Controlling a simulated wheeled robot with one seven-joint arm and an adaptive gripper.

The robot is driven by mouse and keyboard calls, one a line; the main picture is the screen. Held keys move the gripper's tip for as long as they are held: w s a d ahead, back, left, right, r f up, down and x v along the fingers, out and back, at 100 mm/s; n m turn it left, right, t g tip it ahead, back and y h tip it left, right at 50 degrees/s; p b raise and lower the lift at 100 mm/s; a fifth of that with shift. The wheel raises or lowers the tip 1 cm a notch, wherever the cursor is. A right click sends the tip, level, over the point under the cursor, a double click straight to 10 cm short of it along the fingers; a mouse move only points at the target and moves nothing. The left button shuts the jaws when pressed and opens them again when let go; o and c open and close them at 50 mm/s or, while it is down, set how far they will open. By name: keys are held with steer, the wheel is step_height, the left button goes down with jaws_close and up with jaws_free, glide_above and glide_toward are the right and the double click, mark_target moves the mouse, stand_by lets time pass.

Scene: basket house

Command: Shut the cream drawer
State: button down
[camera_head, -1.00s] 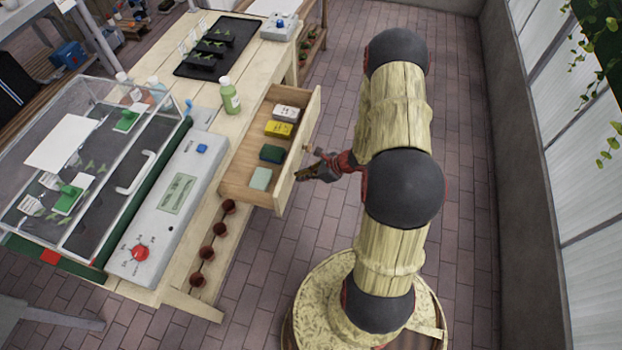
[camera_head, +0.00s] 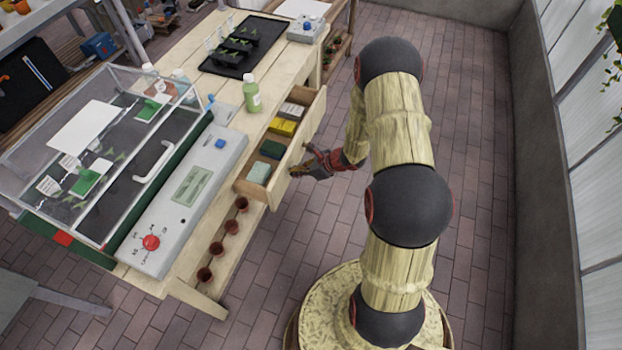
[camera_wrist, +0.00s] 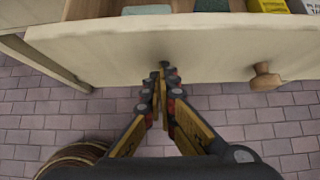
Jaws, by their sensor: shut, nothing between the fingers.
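The cream drawer (camera_head: 302,138) in the workbench is partly open and holds several small boxes and packets. Its front panel (camera_wrist: 190,48) fills the upper part of the wrist view, with a round wooden knob (camera_wrist: 265,78) to the right of my fingers. My gripper (camera_head: 296,171) is at the outer face of the drawer front, near its lower end in the head view. In the wrist view my gripper (camera_wrist: 164,72) is shut and empty, its fingertips at the drawer front, seemingly touching it.
The workbench (camera_head: 205,95) carries a clear-lidded propagator (camera_head: 95,150), a grey control box (camera_head: 185,200), a green bottle (camera_head: 252,93) and a black seedling tray (camera_head: 242,47). Several small pots (camera_head: 232,227) sit below the drawer. The brick floor right of my arm is clear.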

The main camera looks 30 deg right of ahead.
steer(key=w+a, duration=0.3)
steer(key=w+a+b, duration=0.1)
steer(key=w+a, duration=0.1)
steer(key=w, duration=0.2)
steer(key=w+a+b, duration=0.1)
steer(key=w+a, duration=0.2)
steer(key=w, duration=0.1)
steer(key=shift+a, duration=0.3)
steer(key=shift+w+a, duration=0.25)
steer(key=shift+w, duration=0.2)
steer(key=shift+r, duration=0.1)
